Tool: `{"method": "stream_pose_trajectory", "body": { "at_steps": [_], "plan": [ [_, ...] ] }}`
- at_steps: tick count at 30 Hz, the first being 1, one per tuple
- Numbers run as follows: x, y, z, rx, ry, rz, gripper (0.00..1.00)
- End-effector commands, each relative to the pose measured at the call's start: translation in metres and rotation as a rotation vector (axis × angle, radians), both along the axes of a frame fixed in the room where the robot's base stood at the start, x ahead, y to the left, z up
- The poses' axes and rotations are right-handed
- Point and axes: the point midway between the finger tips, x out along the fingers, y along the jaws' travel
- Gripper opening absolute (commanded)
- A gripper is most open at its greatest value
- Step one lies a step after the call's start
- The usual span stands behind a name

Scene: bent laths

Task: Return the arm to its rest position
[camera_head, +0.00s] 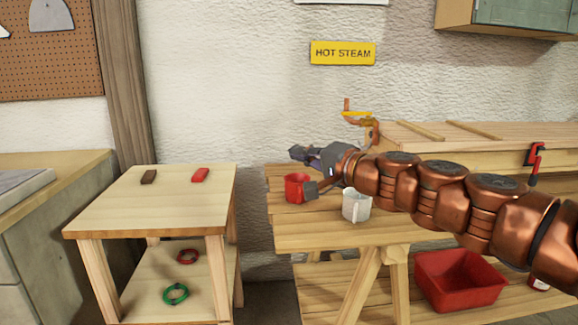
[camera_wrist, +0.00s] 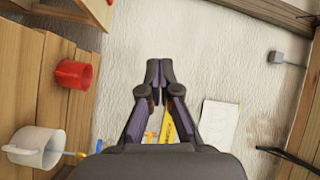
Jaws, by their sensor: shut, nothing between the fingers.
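My arm reaches in from the right in the head view, over the wooden workbench (camera_head: 330,238). My gripper (camera_head: 297,153) points left, above and behind a red mug (camera_head: 297,187). In the wrist view my gripper (camera_wrist: 160,70) has its fingertips together, with nothing between them. The red mug (camera_wrist: 74,74) and a white mug (camera_wrist: 38,147) show at the left there, apart from the fingers. The white mug (camera_head: 356,206) stands on the bench just below my wrist in the head view.
A copper pipe with a yellow handle (camera_head: 356,113) is behind my arm. A red bin (camera_head: 459,280) sits on the lower shelf.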

Motion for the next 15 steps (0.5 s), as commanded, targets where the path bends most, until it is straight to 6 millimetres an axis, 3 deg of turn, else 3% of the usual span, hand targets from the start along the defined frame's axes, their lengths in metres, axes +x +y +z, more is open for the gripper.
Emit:
{"method": "stream_pose_trajectory", "body": {
  "at_steps": [1, 5, 9, 15],
  "plan": [
    [-0.020, 0.015, 0.025, -0.060, -0.018, 0.050, 0.00],
    [-0.068, 0.046, 0.036, -0.219, -0.033, 0.175, 0.00],
    [-0.119, 0.066, 0.029, -0.400, -0.008, 0.299, 0.00],
    [-0.185, 0.064, 0.001, -0.660, 0.100, 0.439, 0.00]
  ]
}}
